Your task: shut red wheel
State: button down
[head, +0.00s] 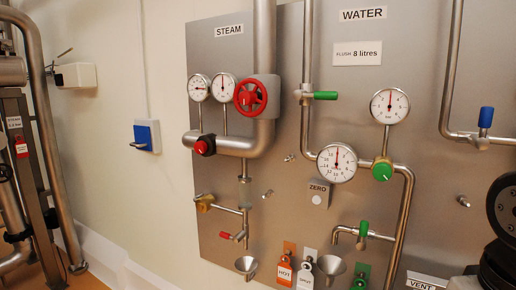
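The red wheel (249,97) is a handwheel on the thick steel pipe under the STEAM label, in the upper middle of the head view. It faces outward and nothing touches it. I cannot tell from its look how far it is turned. My gripper is not in view. Dark round parts at the right edge look like my arm, well apart from the wheel.
Two small gauges (198,88) are left of the wheel, with a red knob (204,145) below them. A green-handled valve (325,96) is to the right. A larger gauge (337,162) and a green knob (382,171) are lower right. A blue-handled valve (486,117) is far right.

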aim_at(246, 98)
jog(key=k, duration=1.25)
jog(key=u, duration=0.8)
jog(key=i, duration=1.3)
jog(key=z, duration=0.6)
jog(key=i, duration=0.4)
jog(key=z, duration=0.4)
